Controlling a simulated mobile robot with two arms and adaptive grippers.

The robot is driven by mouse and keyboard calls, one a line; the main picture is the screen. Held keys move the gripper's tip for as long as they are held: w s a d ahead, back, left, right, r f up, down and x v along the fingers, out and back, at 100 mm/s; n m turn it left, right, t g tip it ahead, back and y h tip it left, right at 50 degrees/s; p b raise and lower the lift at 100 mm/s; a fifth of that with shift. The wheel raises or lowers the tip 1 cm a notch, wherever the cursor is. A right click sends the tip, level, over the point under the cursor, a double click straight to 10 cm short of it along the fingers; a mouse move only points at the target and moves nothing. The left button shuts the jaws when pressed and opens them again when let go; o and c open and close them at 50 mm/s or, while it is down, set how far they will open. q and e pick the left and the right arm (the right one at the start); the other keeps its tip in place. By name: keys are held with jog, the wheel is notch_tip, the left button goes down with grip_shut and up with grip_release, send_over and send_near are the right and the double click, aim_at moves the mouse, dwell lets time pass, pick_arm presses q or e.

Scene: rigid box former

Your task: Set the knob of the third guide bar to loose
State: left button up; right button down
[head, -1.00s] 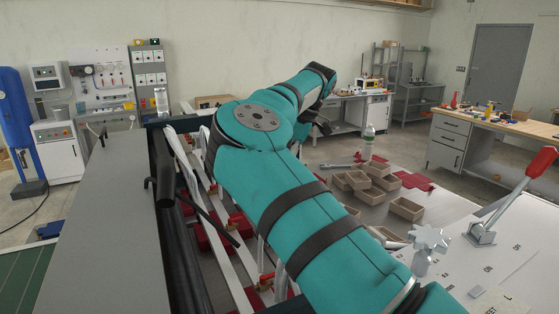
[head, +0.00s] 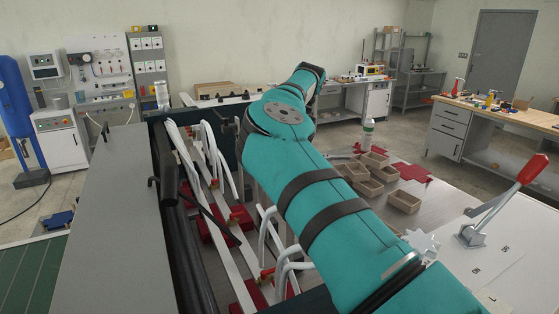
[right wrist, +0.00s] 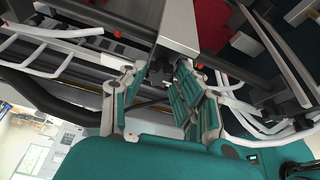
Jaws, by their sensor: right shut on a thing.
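My right gripper (right wrist: 160,100) shows in the right wrist view with teal-padded fingers. It is shut on a small dark part (right wrist: 157,73) under the end of a grey bar (right wrist: 178,28). The fingers hide most of this part, and I cannot tell whether it is the third guide bar's knob or how it is set. In the head view my right arm reaches across the machine and hides its gripper. White guide bars (head: 218,160) stand in the machine, with small red-orange knobs (head: 266,272) low on them. My left gripper is not in view.
A black roller (head: 168,180) and a grey side panel (head: 105,220) lie left of the bars. Cardboard trays (head: 404,201), a bottle (head: 368,135) and a red-handled lever (head: 500,208) are on the right. White tubes (right wrist: 60,40) run close to the gripper.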

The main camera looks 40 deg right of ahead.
dwell(0.4)
jog(key=c, duration=1.3)
grip_release()
jog(key=shift+o, duration=0.2)
jog(key=v, duration=0.7)
jog(key=shift+r, duration=0.15)
jog(key=shift+w, duration=0.1)
